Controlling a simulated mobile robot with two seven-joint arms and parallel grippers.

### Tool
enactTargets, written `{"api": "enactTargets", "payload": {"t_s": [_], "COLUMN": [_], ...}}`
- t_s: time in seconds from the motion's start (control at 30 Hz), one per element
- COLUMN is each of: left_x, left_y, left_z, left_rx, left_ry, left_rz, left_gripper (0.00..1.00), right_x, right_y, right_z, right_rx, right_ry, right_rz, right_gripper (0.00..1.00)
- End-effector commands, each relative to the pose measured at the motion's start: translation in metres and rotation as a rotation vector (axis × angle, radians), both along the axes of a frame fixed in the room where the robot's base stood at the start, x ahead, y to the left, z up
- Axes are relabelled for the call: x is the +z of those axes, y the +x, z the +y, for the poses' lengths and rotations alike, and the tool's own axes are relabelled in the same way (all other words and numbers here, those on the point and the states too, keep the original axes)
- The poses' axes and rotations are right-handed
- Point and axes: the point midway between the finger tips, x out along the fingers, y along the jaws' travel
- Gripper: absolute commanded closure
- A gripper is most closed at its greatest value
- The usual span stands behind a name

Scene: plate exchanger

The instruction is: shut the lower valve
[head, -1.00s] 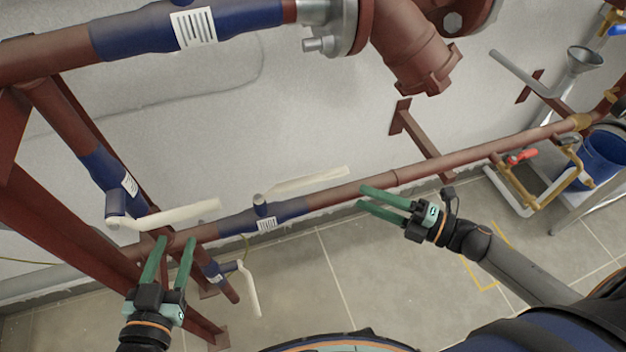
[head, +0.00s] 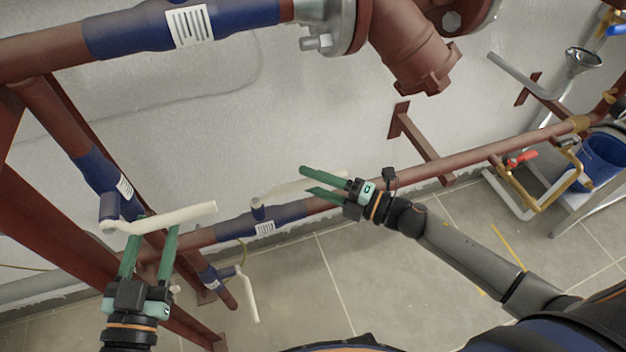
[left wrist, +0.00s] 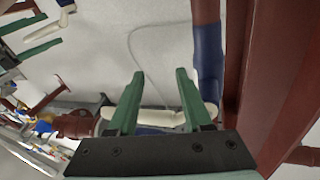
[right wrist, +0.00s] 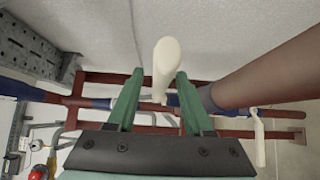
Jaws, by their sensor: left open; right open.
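A cream lever handle (head: 275,192) sits on the blue-wrapped valve (head: 285,213) of the low horizontal pipe and lies roughly along it. My right gripper (head: 306,180) is open at this handle's far end. In the right wrist view the handle (right wrist: 164,60) shows between the open fingers (right wrist: 161,75). Contact cannot be told. Another cream handle (head: 165,217) is on the blue-wrapped sloping pipe at left. My left gripper (head: 151,235) is open just below it. The left wrist view shows that handle (left wrist: 158,118) across the open fingers (left wrist: 160,75).
A smaller cream handle (head: 249,293) hangs from a short pipe low at left. A thick pipe (head: 45,48) crosses above. A red frame post (head: 60,240) stands at far left. A blue bucket (head: 600,158) is at right. The middle floor is clear.

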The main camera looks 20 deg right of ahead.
Motion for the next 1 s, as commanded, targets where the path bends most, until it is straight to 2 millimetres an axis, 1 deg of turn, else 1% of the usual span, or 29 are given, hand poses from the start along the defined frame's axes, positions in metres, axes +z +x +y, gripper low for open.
{"api": "enactTargets", "payload": {"t_s": [0.23, 0.27, 0.7, 1.0], "left_x": [0.0023, 0.0024, 0.0021, 0.0022], "left_y": [0.0001, 0.0000, -0.0002, -0.0001], "left_z": [0.0001, 0.0001, 0.0001, 0.0001], "left_rx": [-0.001, -0.001, -0.004, -0.004], "left_ry": [0.001, 0.001, 0.007, 0.006], "left_rz": [-0.006, -0.006, -0.006, -0.005], "left_gripper": [0.50, 0.50, 0.50, 0.50], "right_x": [0.0000, 0.0000, 0.0000, 0.0000], "right_y": [0.0008, 0.0008, 0.0005, 0.0005], "right_z": [0.0005, 0.0005, 0.0004, 0.0002], "right_rx": [-0.001, -0.001, 0.000, 0.000], "right_ry": [0.000, 0.000, 0.001, 0.001], "right_rz": [0.000, 0.000, 0.001, 0.001], "right_gripper": [0.49, 0.51, 1.00, 1.00]}}
